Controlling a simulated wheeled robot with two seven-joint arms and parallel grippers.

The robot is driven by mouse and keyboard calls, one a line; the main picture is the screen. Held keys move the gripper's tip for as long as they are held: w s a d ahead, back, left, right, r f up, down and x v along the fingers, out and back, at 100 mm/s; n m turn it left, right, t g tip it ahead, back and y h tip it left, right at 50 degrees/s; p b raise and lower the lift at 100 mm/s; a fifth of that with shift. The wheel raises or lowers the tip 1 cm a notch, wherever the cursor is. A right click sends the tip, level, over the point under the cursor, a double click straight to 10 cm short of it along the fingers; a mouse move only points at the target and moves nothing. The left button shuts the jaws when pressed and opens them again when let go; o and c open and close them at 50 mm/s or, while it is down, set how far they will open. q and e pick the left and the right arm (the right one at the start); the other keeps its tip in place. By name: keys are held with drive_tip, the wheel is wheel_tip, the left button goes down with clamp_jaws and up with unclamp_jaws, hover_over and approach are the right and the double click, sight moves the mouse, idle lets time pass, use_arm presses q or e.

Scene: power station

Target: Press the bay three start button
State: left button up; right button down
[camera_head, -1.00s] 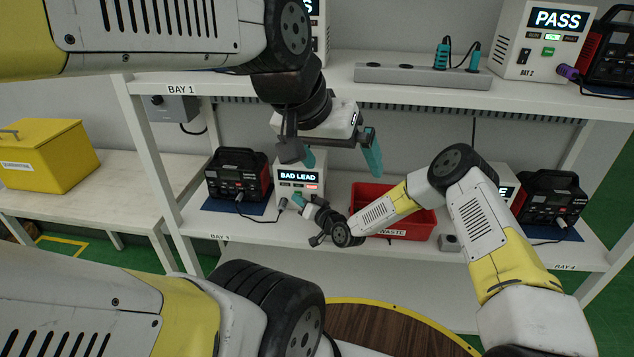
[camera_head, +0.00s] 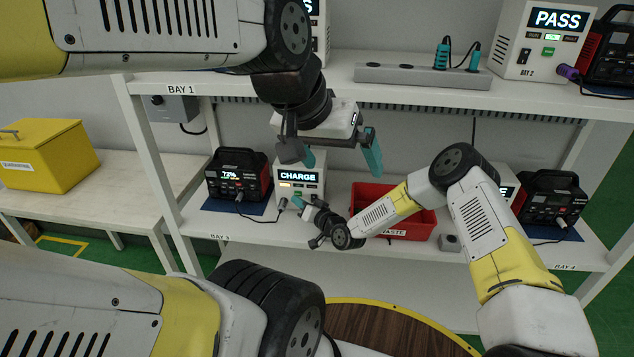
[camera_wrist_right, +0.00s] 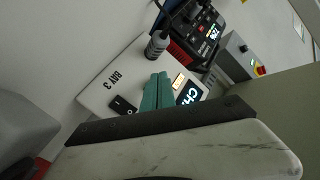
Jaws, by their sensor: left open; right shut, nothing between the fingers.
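The white bay three charger (camera_head: 287,170) stands on the lower shelf, its screen reading CHARGE and an amber light lit below it. My right gripper (camera_head: 298,202) is shut, with its teal fingertips at the front panel. In the right wrist view the closed fingertips (camera_wrist_right: 157,92) lie over the panel of the charger (camera_wrist_right: 120,78), beside the amber light and partly beside the screen. The start button cannot be made out behind them; I cannot tell whether they touch it. My left gripper (camera_head: 340,155) is open and empty, above and in front of the charger.
A black and red battery unit (camera_head: 237,175) reading 72% stands left of the charger, with a cable to a grey plug (camera_wrist_right: 157,45). A red waste bin (camera_head: 405,230) is to the right. The upper shelf (camera_head: 330,82) is above.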

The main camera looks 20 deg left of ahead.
drive_tip(key=shift+s+d, duration=0.25)
drive_tip(key=shift+s, duration=0.7)
drive_tip(key=shift+s+d, duration=0.2)
drive_tip(key=shift+s, duration=0.8)
drive_tip(key=shift+s+d, duration=0.25)
drive_tip(key=shift+s, duration=0.7)
